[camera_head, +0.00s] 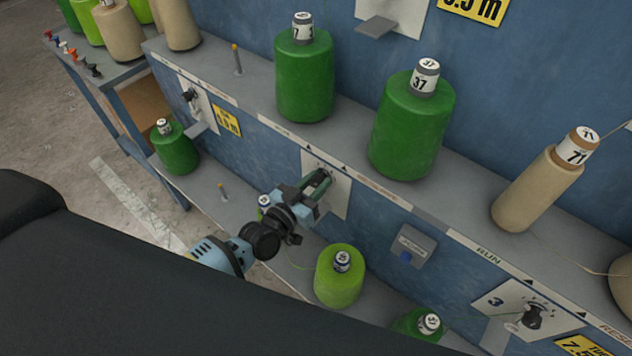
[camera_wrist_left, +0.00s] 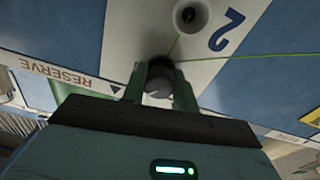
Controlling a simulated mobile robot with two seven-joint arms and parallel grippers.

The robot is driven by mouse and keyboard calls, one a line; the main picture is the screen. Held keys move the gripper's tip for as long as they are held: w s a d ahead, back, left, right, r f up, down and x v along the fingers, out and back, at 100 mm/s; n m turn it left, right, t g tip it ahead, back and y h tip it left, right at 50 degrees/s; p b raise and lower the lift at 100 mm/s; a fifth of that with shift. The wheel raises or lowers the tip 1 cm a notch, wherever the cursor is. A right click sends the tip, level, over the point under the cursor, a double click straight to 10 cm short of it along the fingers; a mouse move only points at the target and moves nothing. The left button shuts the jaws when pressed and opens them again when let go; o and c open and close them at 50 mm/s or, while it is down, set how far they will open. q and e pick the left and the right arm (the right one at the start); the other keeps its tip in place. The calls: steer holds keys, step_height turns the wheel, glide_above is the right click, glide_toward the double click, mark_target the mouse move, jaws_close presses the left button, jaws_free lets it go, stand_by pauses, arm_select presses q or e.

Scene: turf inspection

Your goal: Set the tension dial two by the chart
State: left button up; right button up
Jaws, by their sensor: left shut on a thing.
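Dial two's white plate (camera_head: 340,197) is on the blue front panel, in the middle of the head view. In the left wrist view the plate (camera_wrist_left: 214,58) bears a blue "2", seen upside down. My left gripper (camera_head: 320,180) reaches the plate from below left. In the left wrist view its two green fingers (camera_wrist_left: 160,85) are shut on the dark, round-ended dial knob (camera_wrist_left: 158,82), one on each side. The fingers cover most of the knob, and its pointer and scale cannot be read. My right gripper is not in view.
Green yarn cones (camera_head: 304,80) and a tan cone marked 71 (camera_head: 540,185) stand on the upper shelf. A lime cone (camera_head: 340,280) stands below my gripper. Dial three's plate (camera_head: 515,308) is at lower right. A grey box (camera_head: 412,245) is on the panel. Thin yarn crosses plate two.

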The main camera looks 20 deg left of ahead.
arm_select(q)
steer(key=n+b, duration=0.1)
steer(key=n, duration=0.2)
steer(key=shift+f+n, duration=0.1)
steer(key=shift+n, duration=0.3)
steer(key=n+b, duration=0.1)
steer(key=n, duration=0.3)
steer(key=shift+d+n, duration=0.1)
steer(key=shift+n, duration=0.2)
steer(key=n+b, duration=0.1)
steer(key=n, duration=0.3)
steer(key=shift+n+b, duration=0.35)
steer(key=shift+n, duration=0.85)
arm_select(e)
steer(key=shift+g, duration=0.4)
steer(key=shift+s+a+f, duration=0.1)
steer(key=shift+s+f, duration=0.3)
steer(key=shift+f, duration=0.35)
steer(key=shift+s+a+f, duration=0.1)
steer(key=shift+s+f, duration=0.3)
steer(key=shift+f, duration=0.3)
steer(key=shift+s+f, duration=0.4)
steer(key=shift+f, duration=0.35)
arm_select(q)
steer(key=o, duration=1)
steer(key=shift+r, duration=0.2)
steer(key=shift+s, duration=0.15)
